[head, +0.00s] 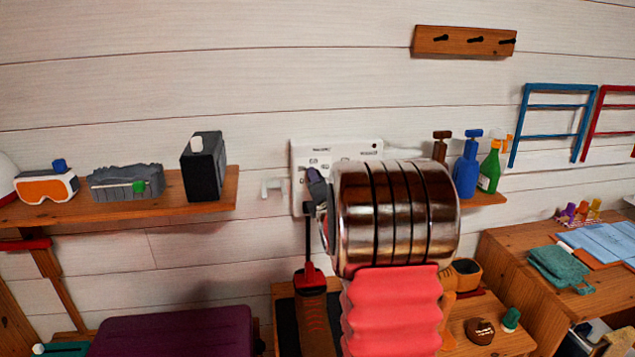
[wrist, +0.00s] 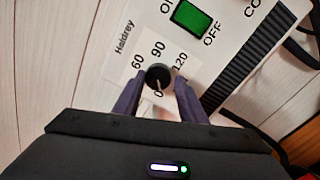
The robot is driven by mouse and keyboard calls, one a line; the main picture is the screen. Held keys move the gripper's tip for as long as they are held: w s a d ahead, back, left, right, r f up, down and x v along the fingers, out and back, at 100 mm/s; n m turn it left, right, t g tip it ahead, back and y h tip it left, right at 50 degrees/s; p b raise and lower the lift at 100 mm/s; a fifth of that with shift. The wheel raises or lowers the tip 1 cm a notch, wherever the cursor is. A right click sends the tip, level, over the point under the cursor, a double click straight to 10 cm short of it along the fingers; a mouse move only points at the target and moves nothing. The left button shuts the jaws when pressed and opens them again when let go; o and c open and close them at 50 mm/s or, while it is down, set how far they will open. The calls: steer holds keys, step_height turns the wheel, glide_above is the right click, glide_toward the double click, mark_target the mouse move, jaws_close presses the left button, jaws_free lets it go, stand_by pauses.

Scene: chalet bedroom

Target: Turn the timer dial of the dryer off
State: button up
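The dryer (head: 352,148) is a white box on the plank wall, partly hidden behind my arm in the head view. In the wrist view its white front panel (wrist: 226,53) is tilted. The timer dial (wrist: 158,76) is a small round black knob with 60, 90 and 120 marked around it. Its light pointer line seems to face down toward the 0 mark. My gripper (wrist: 157,84) is open, with one dark finger on each side of the dial. I cannot tell whether the fingers touch it. The dial is hidden in the head view.
A green switch (wrist: 191,17) marked OFF sits beside the dial. A white hook (head: 273,187) is left of the dryer. A shelf (head: 130,205) with goggles and a black box stands left.

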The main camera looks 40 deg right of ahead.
steer(key=o, duration=0.4)
steer(key=shift+d+r, duration=0.1)
steer(key=shift+c, duration=0.2)
steer(key=shift+s, duration=0.1)
steer(key=v, duration=1.3)
steer(key=shift+s+a, duration=0.25)
